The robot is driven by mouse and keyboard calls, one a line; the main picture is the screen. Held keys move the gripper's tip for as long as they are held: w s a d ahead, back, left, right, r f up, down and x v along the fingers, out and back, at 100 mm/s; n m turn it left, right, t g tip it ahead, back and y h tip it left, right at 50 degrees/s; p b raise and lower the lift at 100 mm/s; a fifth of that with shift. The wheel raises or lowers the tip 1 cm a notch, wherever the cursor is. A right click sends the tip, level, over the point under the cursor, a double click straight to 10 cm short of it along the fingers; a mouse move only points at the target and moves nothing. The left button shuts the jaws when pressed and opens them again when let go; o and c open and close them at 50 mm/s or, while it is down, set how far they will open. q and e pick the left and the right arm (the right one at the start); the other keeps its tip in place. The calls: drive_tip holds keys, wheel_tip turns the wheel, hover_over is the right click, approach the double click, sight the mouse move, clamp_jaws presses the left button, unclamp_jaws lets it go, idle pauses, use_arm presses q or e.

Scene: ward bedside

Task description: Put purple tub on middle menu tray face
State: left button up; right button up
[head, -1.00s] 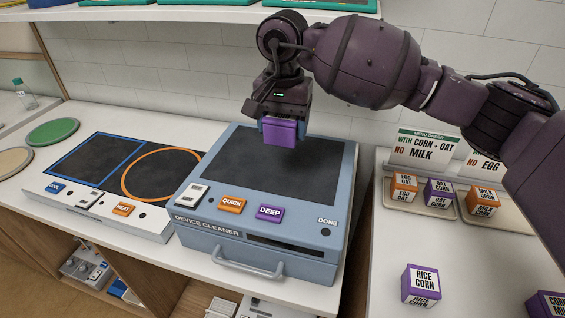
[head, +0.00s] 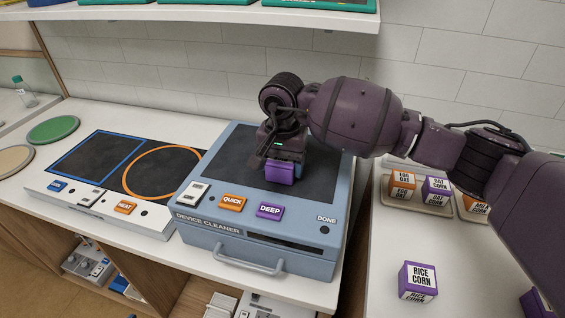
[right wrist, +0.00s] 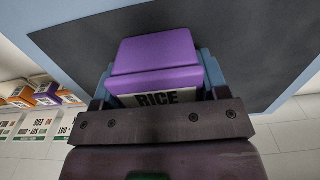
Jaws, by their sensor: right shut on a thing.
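My right gripper (head: 280,160) is shut on a purple tub (head: 279,174) low over the dark top of the device cleaner; I cannot tell whether the tub touches it. In the right wrist view the tub (right wrist: 157,58) sits between the blue fingers, with "RICE" readable on its label and the rest hidden. Another purple tub (head: 417,281), marked "RICE CORN", stands on the right counter. A menu tray (head: 450,211) holds an orange tub (head: 402,187) and a purple "OAT CORN" tub (head: 436,190). My arm hides most of the menu cards. My left gripper is out of view.
The blue device cleaner (head: 262,232) has QUICK and DEEP buttons and a front handle. A heating panel (head: 90,203) with a blue square and orange circle lies to its left. A shelf (head: 220,14) hangs above. The right counter's front is mostly clear around the tub.

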drive_tip(key=shift+f, duration=0.15)
drive_tip(key=o, duration=1)
